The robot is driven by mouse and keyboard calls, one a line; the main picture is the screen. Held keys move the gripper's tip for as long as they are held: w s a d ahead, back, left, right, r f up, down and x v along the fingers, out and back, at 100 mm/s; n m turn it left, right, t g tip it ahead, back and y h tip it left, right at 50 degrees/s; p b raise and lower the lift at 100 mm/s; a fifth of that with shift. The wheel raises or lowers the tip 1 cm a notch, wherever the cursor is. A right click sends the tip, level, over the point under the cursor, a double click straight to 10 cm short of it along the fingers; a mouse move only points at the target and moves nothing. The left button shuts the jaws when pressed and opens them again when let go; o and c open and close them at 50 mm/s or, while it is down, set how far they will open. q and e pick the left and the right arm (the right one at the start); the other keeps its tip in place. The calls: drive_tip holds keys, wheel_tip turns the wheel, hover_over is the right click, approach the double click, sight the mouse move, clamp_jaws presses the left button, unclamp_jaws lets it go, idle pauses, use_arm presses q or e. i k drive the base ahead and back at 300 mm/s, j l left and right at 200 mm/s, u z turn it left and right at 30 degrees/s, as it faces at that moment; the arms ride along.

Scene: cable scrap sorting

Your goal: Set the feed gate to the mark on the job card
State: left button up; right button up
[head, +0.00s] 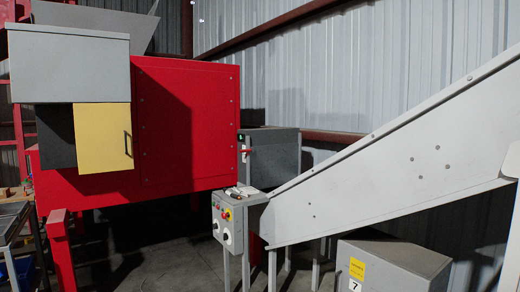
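Neither of my grippers is in view. No part is plainly marked as the feed gate. A yellow panel (103,137) with a dark upright handle is on the front of the red machine (185,120), under a light grey hood (70,65). A grey control box (228,222) on posts stands right of the machine, with coloured buttons and two round white dials. The dial settings are too small to read. A yellow label and a white card with a 7 (356,270) are on a grey bin at the bottom right. I cannot tell whether either is the job card.
A grey sloping conveyor (400,165) fills the right side. A grey cabinet (275,155) with a red switch and a green light stands behind the control box. A cart with trays (14,222) is at the left edge. Floor shows under the machine.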

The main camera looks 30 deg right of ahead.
sight(276, 165)
drive_tip(key=i+l+z, duration=0.15)
drive_tip(key=i+l, duration=0.15)
drive_tip(key=i+l+z, duration=0.15)
drive_tip(key=i+l, duration=0.15)
drive_tip(key=i, duration=0.15)
